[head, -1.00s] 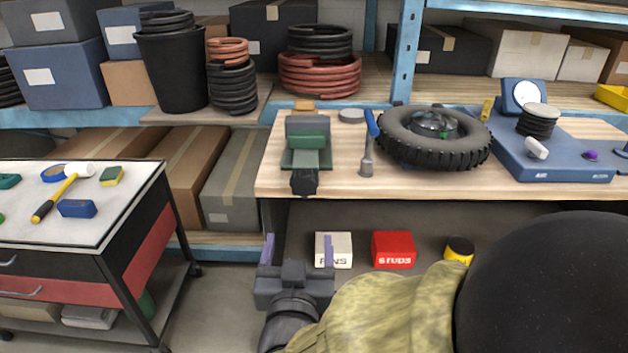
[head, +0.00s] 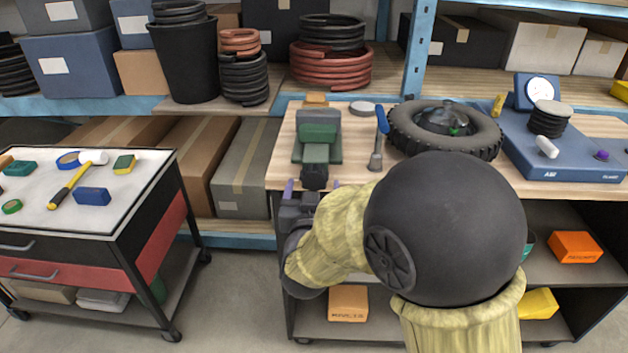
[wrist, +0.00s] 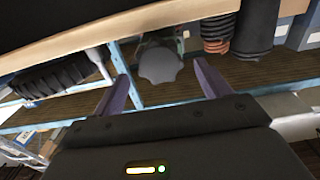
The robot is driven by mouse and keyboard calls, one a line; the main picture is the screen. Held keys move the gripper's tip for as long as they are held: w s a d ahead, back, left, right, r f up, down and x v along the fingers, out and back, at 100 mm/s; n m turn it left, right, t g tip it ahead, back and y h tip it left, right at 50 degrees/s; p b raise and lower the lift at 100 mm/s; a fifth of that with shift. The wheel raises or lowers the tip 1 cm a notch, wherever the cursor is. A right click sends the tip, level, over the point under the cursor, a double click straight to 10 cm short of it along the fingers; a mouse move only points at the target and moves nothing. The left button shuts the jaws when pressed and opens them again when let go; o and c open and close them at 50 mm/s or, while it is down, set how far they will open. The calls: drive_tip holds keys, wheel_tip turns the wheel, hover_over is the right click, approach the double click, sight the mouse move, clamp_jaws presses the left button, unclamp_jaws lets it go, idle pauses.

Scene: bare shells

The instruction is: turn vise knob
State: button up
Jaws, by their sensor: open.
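The vise (head: 319,130), green and grey, stands near the left end of the wooden workbench (head: 356,170). Its dark knob (head: 314,173) faces me at the bench's front edge. In the wrist view the knob (wrist: 160,66) is grey with a lobed rim, ahead of my gripper and between the lines of its two purple fingers. My gripper (head: 312,189) is open and empty, just in front of the knob in the head view. I see no clear contact between fingers and knob.
A blue-handled tool (head: 380,137) and a tire (head: 446,130) lie right of the vise. A blue scale (head: 565,160) stands farther right. A tool cart (head: 95,215) is at the left. Below the bench top is a shelf with boxes.

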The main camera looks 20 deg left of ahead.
sight(314, 181)
drive_tip(key=shift+x, duration=1.55)
drive_tip(key=c, duration=1)
